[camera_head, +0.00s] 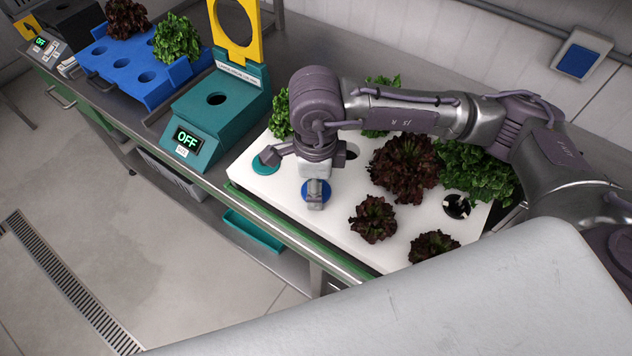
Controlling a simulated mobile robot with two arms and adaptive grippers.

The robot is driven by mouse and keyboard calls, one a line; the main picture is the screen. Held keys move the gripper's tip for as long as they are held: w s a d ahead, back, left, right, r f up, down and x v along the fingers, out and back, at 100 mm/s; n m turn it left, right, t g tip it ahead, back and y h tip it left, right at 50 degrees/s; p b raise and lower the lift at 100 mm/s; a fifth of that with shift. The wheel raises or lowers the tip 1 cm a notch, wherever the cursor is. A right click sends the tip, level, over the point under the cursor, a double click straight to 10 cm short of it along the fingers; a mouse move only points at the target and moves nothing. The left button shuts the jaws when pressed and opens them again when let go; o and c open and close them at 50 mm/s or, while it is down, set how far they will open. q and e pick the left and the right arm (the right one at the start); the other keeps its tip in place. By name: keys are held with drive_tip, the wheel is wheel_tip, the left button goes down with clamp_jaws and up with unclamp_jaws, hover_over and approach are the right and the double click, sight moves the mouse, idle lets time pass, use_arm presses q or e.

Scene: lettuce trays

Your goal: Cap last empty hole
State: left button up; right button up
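The white lettuce tray (325,238) lies on the bench. My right gripper (293,177) is over its left part, pointing down, with its fingers spread apart. One finger is by a teal cap (264,167) near the tray's left edge. The other overlaps a blue cap (306,187), hiding part of it; contact is unclear. An uncapped hole (353,151) is partly hidden behind my gripper. Green and dark red lettuces (404,168) fill other places. My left gripper is not in view.
A teal box (213,100) with a round hole, yellow ring flap and "OFF" display stands left of the tray. Beyond it is a blue rack (125,63) with lettuces and empty holes. A teal bin (254,231) is below the bench edge. A wall switch (580,58) is at upper right.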

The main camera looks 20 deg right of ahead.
drive_tip(key=o, duration=0.9)
drive_tip(key=shift+o, duration=1.1)
drive_tip(key=shift+r+p, duration=1.55)
drive_tip(key=shift+r, duration=1.9)
drive_tip(key=shift+r, duration=0.1)
